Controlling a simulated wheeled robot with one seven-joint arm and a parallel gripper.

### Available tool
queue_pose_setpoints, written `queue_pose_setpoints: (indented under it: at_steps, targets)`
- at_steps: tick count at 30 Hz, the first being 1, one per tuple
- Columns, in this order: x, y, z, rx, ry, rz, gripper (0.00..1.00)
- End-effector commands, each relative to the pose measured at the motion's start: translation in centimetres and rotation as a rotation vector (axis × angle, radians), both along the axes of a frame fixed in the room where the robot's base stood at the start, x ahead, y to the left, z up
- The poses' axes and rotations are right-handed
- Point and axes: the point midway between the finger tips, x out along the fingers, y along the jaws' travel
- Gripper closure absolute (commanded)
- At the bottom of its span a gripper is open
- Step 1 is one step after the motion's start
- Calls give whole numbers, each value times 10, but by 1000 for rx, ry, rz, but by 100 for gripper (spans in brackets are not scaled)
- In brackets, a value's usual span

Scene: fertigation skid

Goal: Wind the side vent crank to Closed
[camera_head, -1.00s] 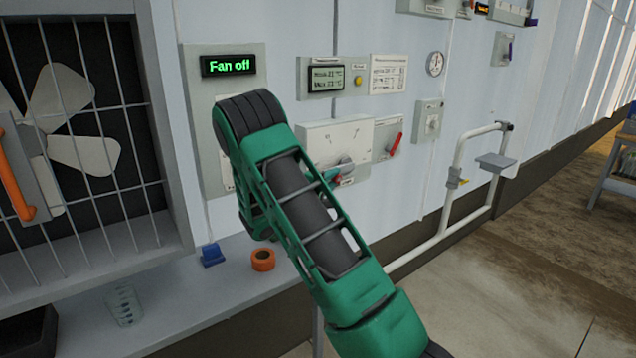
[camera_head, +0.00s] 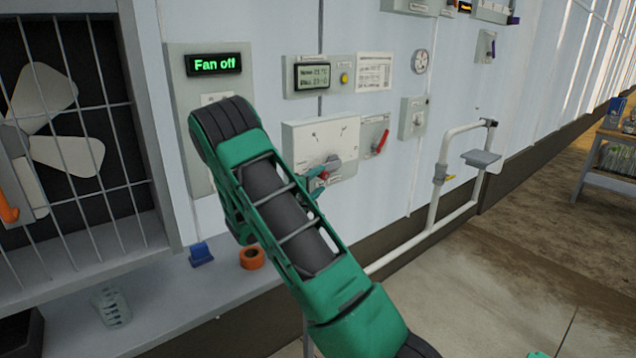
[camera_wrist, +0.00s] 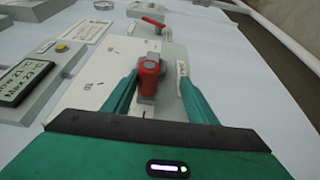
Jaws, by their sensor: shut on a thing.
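The side vent crank has a grey arm and a red knob (camera_wrist: 149,75). It is mounted on a pale wall panel (camera_head: 308,138) with dial marks, which the wrist view also shows (camera_wrist: 88,88). My gripper (camera_wrist: 155,92) has its two green fingers on either side of the red knob, shut on it. In the head view my gripper (camera_head: 318,182) is at the lower right of the panel, partly hidden behind my green forearm, and the grey crank part (camera_head: 331,163) shows beside it. The lettering on the panel is too small to read.
A red-handled lever (camera_head: 382,142) is on a plate just right of the panel. A "Fan off" display (camera_head: 214,64) and a gauge box (camera_head: 313,77) are above. A shelf (camera_head: 180,290) below holds an orange ring (camera_head: 252,258) and a blue block (camera_head: 201,254). White pipe (camera_head: 440,180) is at right.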

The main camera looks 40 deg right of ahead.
Motion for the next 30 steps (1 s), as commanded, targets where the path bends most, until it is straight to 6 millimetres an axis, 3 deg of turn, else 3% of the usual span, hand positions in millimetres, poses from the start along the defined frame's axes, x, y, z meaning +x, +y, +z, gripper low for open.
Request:
queue_pose_setpoints:
  at_steps: [11,24,30]
  targets:
    - [1,8,-5,10,4,8,59]
    - [-22,80,-3,4,3,8,59]
    - [-30,98,-2,2,2,3,59]
